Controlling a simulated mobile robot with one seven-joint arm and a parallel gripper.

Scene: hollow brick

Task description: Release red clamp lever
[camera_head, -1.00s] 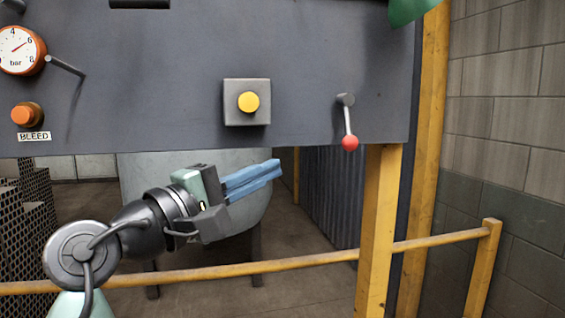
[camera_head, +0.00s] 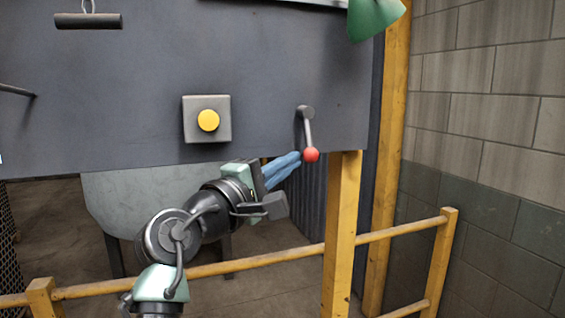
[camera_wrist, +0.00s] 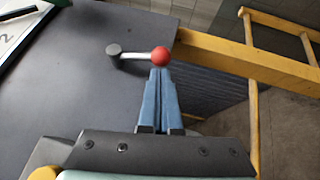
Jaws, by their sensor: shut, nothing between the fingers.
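The clamp lever is a grey metal arm with a red ball knob (camera_head: 311,155) at its lower end, hanging from a round pivot (camera_head: 306,111) near the lower right of the dark grey panel. It hangs nearly straight down. My gripper (camera_head: 297,158) has blue fingers, closed together and empty, with the tips just left of the red knob in the head view. In the wrist view the red knob (camera_wrist: 160,56) is right beyond the closed fingertips (camera_wrist: 159,70). I cannot tell whether they touch.
A yellow button on a grey box (camera_head: 208,120) is left of the lever on the panel (camera_head: 265,70). A yellow post (camera_head: 342,230) stands below the lever, with a yellow rail (camera_head: 270,257) crossing in front. A block wall (camera_head: 490,130) is at the right.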

